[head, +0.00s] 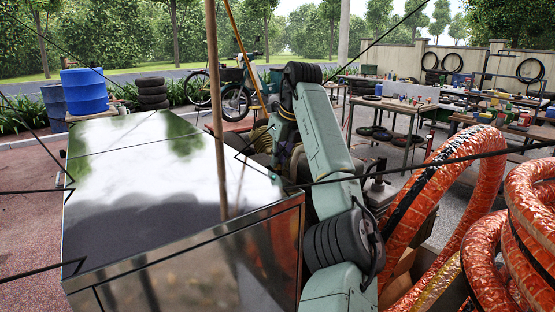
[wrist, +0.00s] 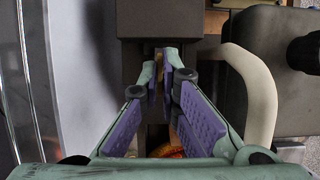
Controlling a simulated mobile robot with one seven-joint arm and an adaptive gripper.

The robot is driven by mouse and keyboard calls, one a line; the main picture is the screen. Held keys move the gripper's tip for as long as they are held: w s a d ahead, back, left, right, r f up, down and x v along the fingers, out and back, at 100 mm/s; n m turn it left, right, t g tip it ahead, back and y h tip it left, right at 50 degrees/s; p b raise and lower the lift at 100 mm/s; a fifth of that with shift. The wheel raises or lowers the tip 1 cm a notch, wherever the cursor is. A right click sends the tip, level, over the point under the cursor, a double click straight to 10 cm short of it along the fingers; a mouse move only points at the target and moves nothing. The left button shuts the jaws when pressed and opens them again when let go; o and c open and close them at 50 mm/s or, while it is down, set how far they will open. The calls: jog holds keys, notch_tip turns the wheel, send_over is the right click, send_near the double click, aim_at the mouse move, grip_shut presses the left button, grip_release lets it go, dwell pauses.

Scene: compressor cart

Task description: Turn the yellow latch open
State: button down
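In the wrist view, a narrow yellow-tan piece, seemingly the yellow latch (wrist: 158,61), shows between my fingertips, in front of a dark grey block. Most of it is hidden by the fingers. My gripper (wrist: 163,78) has its purple-padded fingers drawn close together, one on each side of this piece, with only a thin gap. In the head view, my gripper (head: 286,155) points down just past the right edge of the shiny metal cabinet (head: 130,185). The latch cannot be made out there, behind my arm.
A pale curved hose (wrist: 262,95) and a dark box with a black knob (wrist: 304,53) lie close right of my gripper. Thick orange hoses (head: 435,200) fill the lower right. Workbenches (head: 400,105) stand behind.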

jog(key=shift+m, duration=0.4)
jog(key=m, duration=0.1)
jog(key=m+h, duration=0.1)
jog(key=m, duration=0.1)
jog(key=shift+s+a+m+t+h, duration=0.1)
jog(key=shift+m+t+h, duration=0.2)
jog(key=m+h, duration=0.1)
jog(key=m, duration=0.1)
jog(key=m+h, duration=0.1)
jog(key=m, duration=0.2)
jog(key=shift+a+m, duration=0.15)
jog(key=shift+m, duration=0.15)
jog(key=m+h, duration=0.1)
jog(key=m, duration=0.3)
jog(key=shift+a+h, duration=0.15)
jog(key=shift+h, duration=0.25)
jog(key=shift+m+g+h, duration=0.4)
jog(key=shift+m+g, duration=0.4)
jog(key=shift+m, duration=1.2)
jog(key=c, duration=1.8)
grip_release()
